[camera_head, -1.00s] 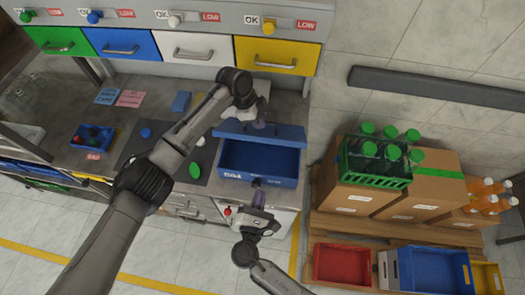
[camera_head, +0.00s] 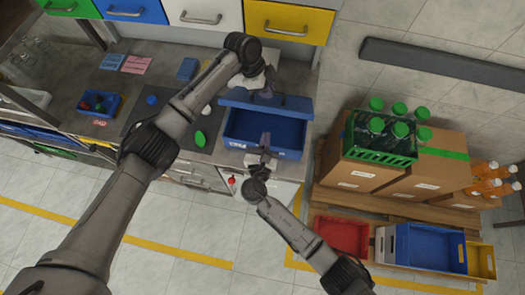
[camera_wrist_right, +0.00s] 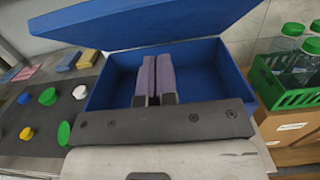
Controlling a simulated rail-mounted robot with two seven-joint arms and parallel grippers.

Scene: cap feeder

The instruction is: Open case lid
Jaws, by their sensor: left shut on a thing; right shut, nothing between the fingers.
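The blue case (camera_head: 296,152) stands on the grey worktop near its right end. Its lid (camera_head: 296,104) is raised along the back side, and the empty-looking inside shows. My left gripper (camera_head: 268,90) is shut on the lid at its upper edge; the fingers are partly hidden by the wrist. My right gripper (camera_head: 265,138) is shut and empty, its fingertips over the case's front wall. In the right wrist view, the two fingers (camera_wrist_right: 154,58) lie side by side in front of the open case (camera_wrist_right: 232,88), with the tilted lid (camera_wrist_right: 140,22) beyond.
A dark mat (camera_head: 170,112) with coloured caps lies left of the case. A small blue bin (camera_head: 100,104) is further left. At right, cardboard boxes (camera_head: 352,175) and a green bottle crate (camera_head: 385,158) stand on a pallet. Drawers (camera_head: 277,22) line the back.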

